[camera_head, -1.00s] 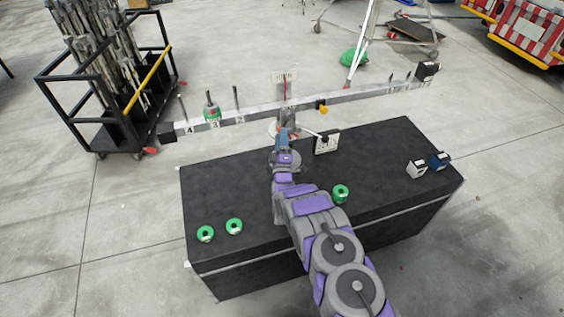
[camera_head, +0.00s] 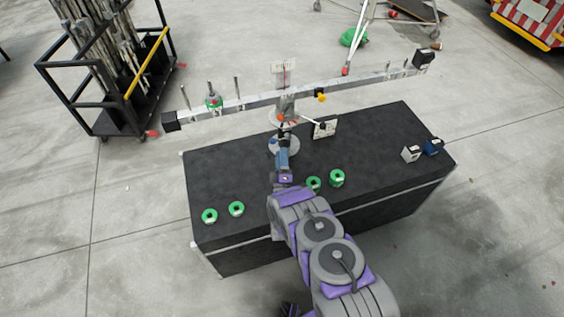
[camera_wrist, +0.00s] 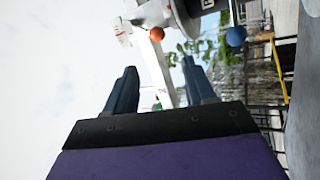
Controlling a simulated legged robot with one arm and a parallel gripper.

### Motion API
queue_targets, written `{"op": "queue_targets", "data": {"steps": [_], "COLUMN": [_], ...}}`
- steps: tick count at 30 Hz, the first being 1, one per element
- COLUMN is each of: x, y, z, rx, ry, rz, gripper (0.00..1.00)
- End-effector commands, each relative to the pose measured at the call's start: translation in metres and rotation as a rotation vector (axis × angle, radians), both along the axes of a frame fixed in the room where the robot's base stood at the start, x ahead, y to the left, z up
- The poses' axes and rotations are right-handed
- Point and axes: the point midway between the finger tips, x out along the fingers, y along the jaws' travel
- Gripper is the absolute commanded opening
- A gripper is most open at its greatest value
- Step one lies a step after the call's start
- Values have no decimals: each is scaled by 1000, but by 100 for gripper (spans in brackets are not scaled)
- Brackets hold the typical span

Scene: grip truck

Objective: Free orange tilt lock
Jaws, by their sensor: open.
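The orange tilt lock appears as a small orange ball (camera_head: 280,118) on the balance's central post (camera_head: 287,106). In the wrist view an orange ball (camera_wrist: 156,34) lies beyond my fingertips, in line with the gap between them. My gripper (camera_head: 283,134) is just in front of the post in the head view. The wrist view shows its two dark fingers (camera_wrist: 160,74) apart with nothing held between them. A blue ball (camera_wrist: 235,36) is to the right of the orange one. The long grey beam (camera_head: 255,101) is tilted, right end higher in the picture.
The balance stands on a black box (camera_head: 375,135). Green rings (camera_head: 237,209) lie on its top on both sides of my arm. A white block (camera_head: 411,153) and a blue block (camera_head: 433,147) sit at right. A black cart (camera_head: 108,115) stands at far left.

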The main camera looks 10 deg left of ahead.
Motion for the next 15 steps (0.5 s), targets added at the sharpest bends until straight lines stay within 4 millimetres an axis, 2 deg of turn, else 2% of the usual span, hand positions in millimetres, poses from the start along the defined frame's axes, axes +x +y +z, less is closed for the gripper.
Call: {"op": "queue_targets", "data": {"steps": [4, 7, 15], "x": [-8, -12, -21], "y": [-4, -3, -6], "z": [2, -7, -14], "rx": [-7, -9, -10], "ry": [-2, 0, 2], "rz": [0, 4, 4], "gripper": [55, 55, 55]}}
